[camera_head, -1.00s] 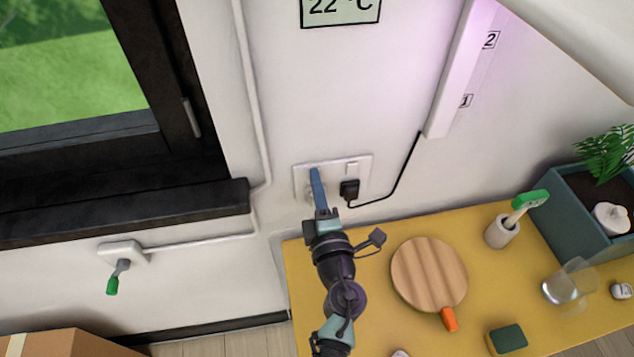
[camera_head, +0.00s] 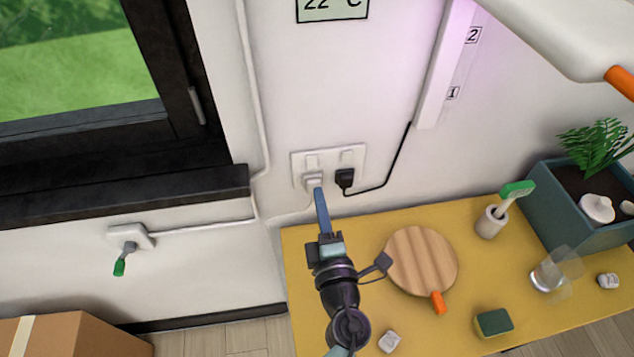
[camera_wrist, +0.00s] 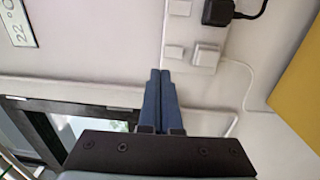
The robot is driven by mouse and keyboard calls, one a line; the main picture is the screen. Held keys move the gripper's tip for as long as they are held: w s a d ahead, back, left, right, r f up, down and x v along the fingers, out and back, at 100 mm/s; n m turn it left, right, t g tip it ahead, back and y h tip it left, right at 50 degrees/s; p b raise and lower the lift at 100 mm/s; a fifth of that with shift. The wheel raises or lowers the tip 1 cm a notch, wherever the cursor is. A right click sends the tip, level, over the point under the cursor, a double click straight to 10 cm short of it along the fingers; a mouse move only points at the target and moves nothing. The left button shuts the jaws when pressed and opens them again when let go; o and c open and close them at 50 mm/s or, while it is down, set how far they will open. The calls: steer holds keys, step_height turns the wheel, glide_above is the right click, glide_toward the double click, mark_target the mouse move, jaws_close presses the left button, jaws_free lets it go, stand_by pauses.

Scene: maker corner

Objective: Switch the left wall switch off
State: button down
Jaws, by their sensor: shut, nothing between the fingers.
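The left wall switch (camera_head: 312,161) is a small white rocker on a white wall plate (camera_head: 330,153), above a white plug (camera_head: 313,181). The right switch (camera_head: 347,157) sits beside it, above a black plug (camera_head: 345,178). My gripper (camera_head: 319,190) is shut and empty, its blue fingers just below the white plug in the head view. In the wrist view, the fingertips (camera_wrist: 160,72) appear close to the left switch (camera_wrist: 174,51) without covering it. I cannot tell whether they touch anything, or which way the rocker is tipped.
A yellow table (camera_head: 345,240) below holds a round board (camera_head: 421,262), a brush cup (camera_head: 491,221), a glass (camera_head: 547,276) and a planter (camera_head: 570,215). A light bar (camera_head: 440,80) is on the wall. A window (camera_head: 90,90) and a green-handled wall lever (camera_head: 120,266) are at left.

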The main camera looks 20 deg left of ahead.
steer(key=v, duration=0.5)
steer(key=shift+f, duration=0.25)
steer(key=shift+s+r, duration=0.1)
